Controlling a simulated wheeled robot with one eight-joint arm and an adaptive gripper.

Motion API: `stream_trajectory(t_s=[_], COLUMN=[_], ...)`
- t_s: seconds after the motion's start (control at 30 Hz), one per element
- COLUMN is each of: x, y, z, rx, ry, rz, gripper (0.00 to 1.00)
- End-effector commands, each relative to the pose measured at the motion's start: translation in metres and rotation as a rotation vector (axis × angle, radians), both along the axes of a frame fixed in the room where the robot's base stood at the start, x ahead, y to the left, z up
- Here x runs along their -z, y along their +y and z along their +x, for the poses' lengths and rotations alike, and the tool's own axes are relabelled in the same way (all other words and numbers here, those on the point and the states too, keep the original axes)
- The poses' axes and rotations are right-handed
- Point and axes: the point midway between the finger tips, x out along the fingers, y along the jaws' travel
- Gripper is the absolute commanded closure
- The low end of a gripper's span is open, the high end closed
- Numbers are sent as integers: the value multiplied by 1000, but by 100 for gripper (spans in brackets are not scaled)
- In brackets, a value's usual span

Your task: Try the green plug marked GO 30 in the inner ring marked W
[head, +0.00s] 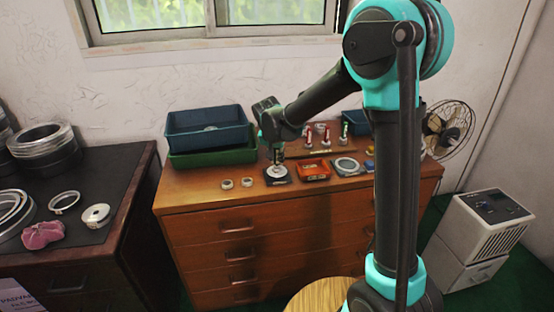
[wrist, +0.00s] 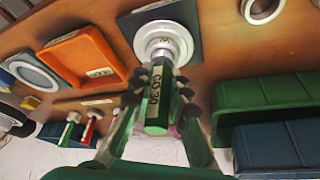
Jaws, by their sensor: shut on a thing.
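My gripper (wrist: 158,95) is shut on the green plug marked GO 30 (wrist: 155,103), its label facing the wrist camera. The plug's far end points at the middle of a pale metal ring (wrist: 180,38) on a dark square pad (wrist: 201,42). A small mark on the ring looks like a W. I cannot tell whether the plug's tip is inside the bore or just above it. In the head view my gripper (head: 277,154) hangs over the ring (head: 277,171) on the wooden cabinet top; the plug is too small to make out there.
An orange tray (head: 315,169) and another pad with a ring (head: 346,165) lie to the right. Upright red and green-handled plugs (head: 326,137) stand behind. Stacked blue (head: 205,120) and green (head: 180,159) bins are at the left. Two small rings (head: 246,182) lie at the front.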

Motion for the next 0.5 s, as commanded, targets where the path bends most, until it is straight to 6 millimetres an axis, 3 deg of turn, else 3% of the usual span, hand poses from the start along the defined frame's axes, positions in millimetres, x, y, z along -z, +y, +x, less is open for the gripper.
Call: stream_trajectory(t_s=[0.5], x=[-16], y=[0], z=[0], rx=[0], ry=[0], rz=[0], gripper=[100])
